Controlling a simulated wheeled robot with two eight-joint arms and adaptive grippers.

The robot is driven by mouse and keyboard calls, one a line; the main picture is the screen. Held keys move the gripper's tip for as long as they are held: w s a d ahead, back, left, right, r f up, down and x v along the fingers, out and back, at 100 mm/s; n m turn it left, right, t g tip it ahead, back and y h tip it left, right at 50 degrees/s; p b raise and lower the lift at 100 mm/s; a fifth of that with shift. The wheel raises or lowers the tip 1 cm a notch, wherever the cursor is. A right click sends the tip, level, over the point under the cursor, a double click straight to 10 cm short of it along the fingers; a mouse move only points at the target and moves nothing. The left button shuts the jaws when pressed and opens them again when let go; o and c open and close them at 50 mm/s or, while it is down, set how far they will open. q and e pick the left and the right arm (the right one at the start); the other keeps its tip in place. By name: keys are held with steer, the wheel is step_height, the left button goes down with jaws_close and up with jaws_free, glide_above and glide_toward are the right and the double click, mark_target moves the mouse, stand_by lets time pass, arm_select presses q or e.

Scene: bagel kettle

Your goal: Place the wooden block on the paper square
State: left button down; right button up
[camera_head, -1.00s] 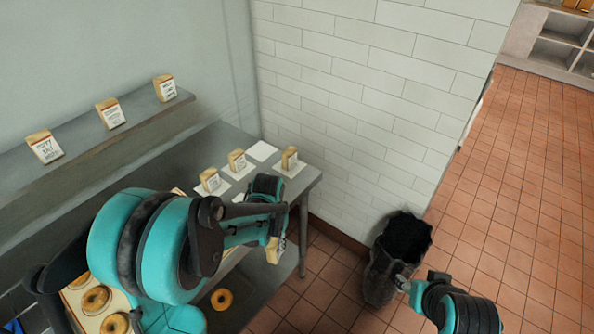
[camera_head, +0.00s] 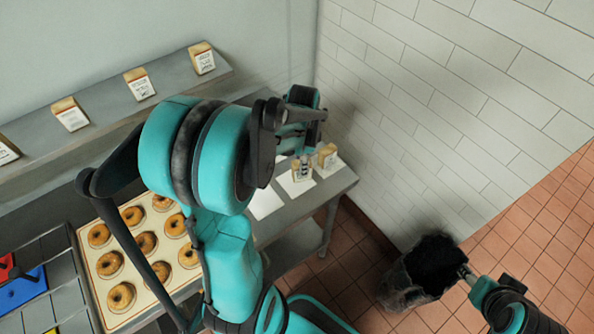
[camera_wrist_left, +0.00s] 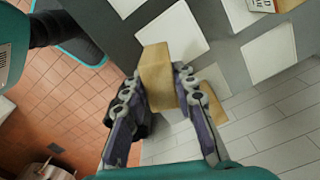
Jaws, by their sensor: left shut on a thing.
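My left gripper (camera_head: 303,172) hangs over the far end of the metal table. In the left wrist view its fingers (camera_wrist_left: 168,95) are shut on a wooden block (camera_wrist_left: 156,62), held tilted. In that view, bare white paper squares (camera_wrist_left: 172,32) lie on the table beyond it, one of them (camera_wrist_left: 268,53) to the right. In the head view a paper square (camera_head: 296,185) lies just below the gripper and another (camera_head: 265,204) nearer. A second block (camera_head: 328,153) stands at the table's end, close to the gripper. My right gripper (camera_head: 464,273) is beside the bin; its jaws are unclear.
A tray of bagels (camera_head: 130,262) lies on the near counter. Labelled blocks stand on the wall shelf (camera_head: 100,140). A tiled wall is behind the table. A dark bin (camera_head: 425,268) stands on the floor at right.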

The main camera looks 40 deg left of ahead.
arm_select(q)
steer(key=a+f, duration=0.1)
steer(key=w+a, duration=0.1)
steer(key=shift+a+f, duration=0.4)
step_height(320, 180, down, 4)
steer(key=shift+f+b, duration=0.1)
steer(key=shift+b, duration=0.8)
steer(key=c, duration=1.2)
jaws_free()
